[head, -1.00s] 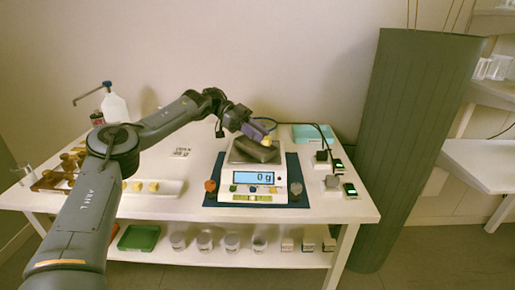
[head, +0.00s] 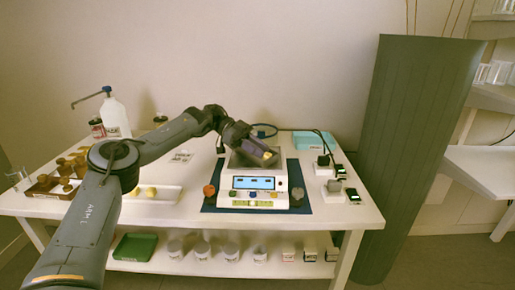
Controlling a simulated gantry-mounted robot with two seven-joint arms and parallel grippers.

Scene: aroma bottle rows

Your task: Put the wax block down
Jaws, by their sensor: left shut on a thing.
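My left gripper (head: 264,152) is shut on a small yellow wax block (head: 267,155), whose end shows at the fingertips. The gripper points down to the right over the grey pan of the white weighing scale (head: 253,198). The block is low over the pan; I cannot tell whether it touches it. The scale's blue display shows short dashes. More yellow blocks (head: 150,191) lie on a white tray (head: 167,194) at the left, partly hidden by my arm. My right gripper is not in view.
The scale stands on a dark blue mat (head: 327,208), with a reddish-brown knob-like object (head: 209,191) beside it. Small dark devices (head: 334,185) stand at the right. A pump bottle (head: 115,117) and brown bottles are at the left. Jars and a green tray (head: 135,246) fill the lower shelf.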

